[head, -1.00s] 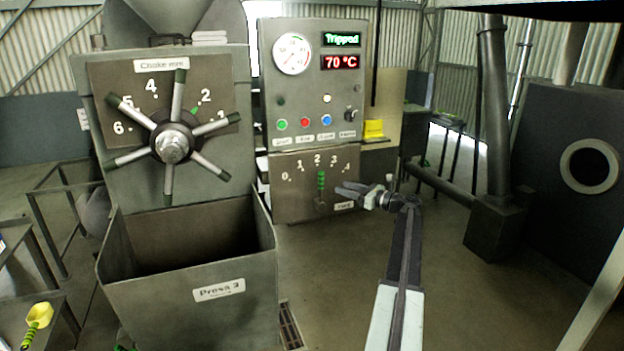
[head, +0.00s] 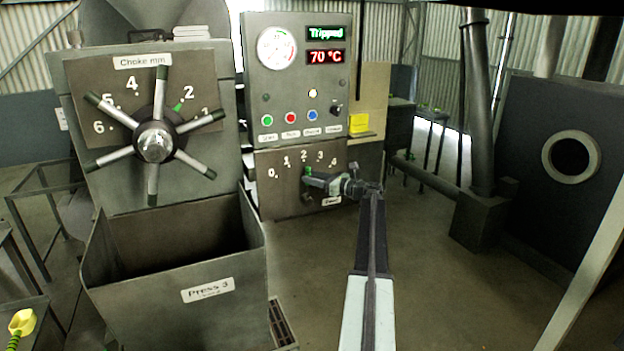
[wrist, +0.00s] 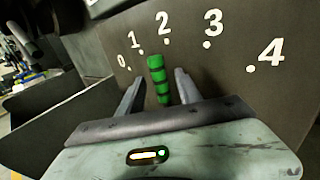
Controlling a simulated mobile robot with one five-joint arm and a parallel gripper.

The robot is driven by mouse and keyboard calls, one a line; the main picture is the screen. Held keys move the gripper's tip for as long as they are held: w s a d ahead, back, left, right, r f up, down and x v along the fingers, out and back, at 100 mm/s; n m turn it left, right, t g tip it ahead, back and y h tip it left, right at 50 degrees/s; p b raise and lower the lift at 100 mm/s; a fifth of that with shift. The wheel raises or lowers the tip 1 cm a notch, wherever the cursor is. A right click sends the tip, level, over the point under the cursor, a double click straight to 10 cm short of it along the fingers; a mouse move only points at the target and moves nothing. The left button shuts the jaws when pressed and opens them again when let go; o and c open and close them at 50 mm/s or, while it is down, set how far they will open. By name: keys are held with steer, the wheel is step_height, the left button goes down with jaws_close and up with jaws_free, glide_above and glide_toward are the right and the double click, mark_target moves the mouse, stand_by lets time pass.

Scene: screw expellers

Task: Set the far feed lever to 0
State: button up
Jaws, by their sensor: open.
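The feed lever has a green banded handle (wrist: 158,80) and stands nearly upright on a dark scale plate (head: 277,200) marked 0 to 4. In the wrist view its tip lies just below the dot of the 2. My gripper (wrist: 158,78) is open, with one finger on each side of the green handle; I cannot tell whether either touches it. In the head view my gripper (head: 310,181) covers most of the lever, and only a bit of green shows at its tip.
A control panel (head: 297,80) above reads "Tripped" and 70 °C. To the left are the spoked choke wheel (head: 155,141) and the open Press 3 bin (head: 180,300). A dark machine with a round port (head: 571,158) stands at right. The floor between is clear.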

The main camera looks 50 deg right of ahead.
jaws_close()
stand_by(1.3)
